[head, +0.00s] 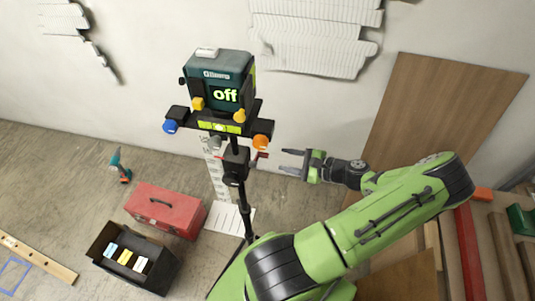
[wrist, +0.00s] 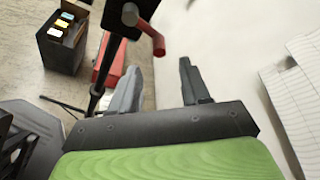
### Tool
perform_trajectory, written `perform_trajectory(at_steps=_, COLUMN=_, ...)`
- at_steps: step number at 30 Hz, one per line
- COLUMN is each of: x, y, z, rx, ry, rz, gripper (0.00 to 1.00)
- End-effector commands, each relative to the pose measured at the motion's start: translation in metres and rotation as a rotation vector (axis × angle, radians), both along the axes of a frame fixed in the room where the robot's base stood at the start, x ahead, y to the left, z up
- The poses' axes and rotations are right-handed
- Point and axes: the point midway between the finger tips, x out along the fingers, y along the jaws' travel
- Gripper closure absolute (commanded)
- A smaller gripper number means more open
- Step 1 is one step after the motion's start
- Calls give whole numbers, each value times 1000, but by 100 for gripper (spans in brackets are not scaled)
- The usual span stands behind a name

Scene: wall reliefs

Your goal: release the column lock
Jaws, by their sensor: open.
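A black column (head: 242,205) stands on the floor and carries a dark green device (head: 219,78) whose display reads "off". A small red lever (head: 262,155) sticks out to the right from the black collar (head: 235,165) on the column, below the head plate. I take it for the column lock. It shows larger in the wrist view (wrist: 153,38), at the top, beyond my fingertips. My gripper (head: 288,162) is open and empty, just right of the lever, with a gap between. Both fingers (wrist: 160,75) show apart in the wrist view. The inside of the collar is hidden.
Blue (head: 170,126) and orange (head: 262,142) knobs sit on the plate above, the orange one close over the lever. A red toolbox (head: 166,209) and a black box (head: 155,278) stand on the floor at left. A brown board (head: 440,110) leans on the wall at right.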

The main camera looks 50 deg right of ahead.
Motion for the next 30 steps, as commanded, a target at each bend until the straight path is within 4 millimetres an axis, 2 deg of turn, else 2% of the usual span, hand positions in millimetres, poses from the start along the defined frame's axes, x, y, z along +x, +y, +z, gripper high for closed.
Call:
perform_trajectory(at_steps=3, x=29, y=6, z=-9, rx=2, ry=-1, rz=5, gripper=54)
perform_trajectory(at_steps=9, x=65, y=10, z=-20, rx=1, ry=-1, rz=3, gripper=54)
perform_trajectory(at_steps=13, x=74, y=11, z=-23, rx=0, ry=2, rz=1, gripper=54)
perform_trajectory(at_steps=20, x=75, y=11, z=-23, rx=0, ry=2, rz=-1, gripper=54)
perform_trajectory(at_steps=27, x=75, y=11, z=-23, rx=-1, ry=1, rz=0, gripper=89)
perform_trajectory(at_steps=30, x=75, y=11, z=-23, rx=0, ry=1, rz=0, gripper=100)
